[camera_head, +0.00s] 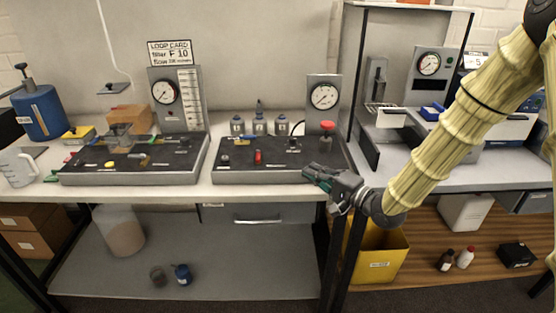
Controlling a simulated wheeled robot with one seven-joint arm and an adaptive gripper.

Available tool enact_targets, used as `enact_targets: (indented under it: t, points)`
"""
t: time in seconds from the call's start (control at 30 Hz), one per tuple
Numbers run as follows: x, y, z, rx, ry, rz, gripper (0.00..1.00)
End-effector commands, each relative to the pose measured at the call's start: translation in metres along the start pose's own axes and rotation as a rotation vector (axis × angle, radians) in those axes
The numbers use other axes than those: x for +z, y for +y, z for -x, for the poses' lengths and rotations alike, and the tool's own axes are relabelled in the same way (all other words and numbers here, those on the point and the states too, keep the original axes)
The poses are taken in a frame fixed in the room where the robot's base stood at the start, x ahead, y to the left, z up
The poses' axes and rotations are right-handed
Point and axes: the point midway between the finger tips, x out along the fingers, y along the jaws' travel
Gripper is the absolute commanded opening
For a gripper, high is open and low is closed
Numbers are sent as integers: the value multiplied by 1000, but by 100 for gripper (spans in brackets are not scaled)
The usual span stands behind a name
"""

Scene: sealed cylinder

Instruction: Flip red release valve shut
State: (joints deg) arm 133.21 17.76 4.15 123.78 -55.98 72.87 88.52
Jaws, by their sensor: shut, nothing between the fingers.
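A small red lever (258,157) stands upright on the dark top of the right-hand panel (230,172), left of its middle. A round red knob (327,126) stands on a stem at the same panel's back right. No label tells which of the two is the release valve. My gripper (306,173) is shut and empty at the panel's front right corner, pointing left. It is to the right of the red lever and in front of the red knob, apart from both. Whether the gripper touches the panel's edge is hard to tell.
A pressure gauge (324,95) stands behind the panel, with several small metal canisters (259,124) beside it. Another gauged panel (130,178) is at left. A frame post (346,90) rises behind my gripper.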

Motion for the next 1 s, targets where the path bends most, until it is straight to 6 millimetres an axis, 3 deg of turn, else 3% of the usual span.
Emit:
enact_targets:
  t: [0.27,0.77,1.0]
  points:
    - [1,2,-28,4,-5,1,0]
    - [2,3,-107,5,-7,2,0]
    - [21,3,-123,5,-7,-1,0]
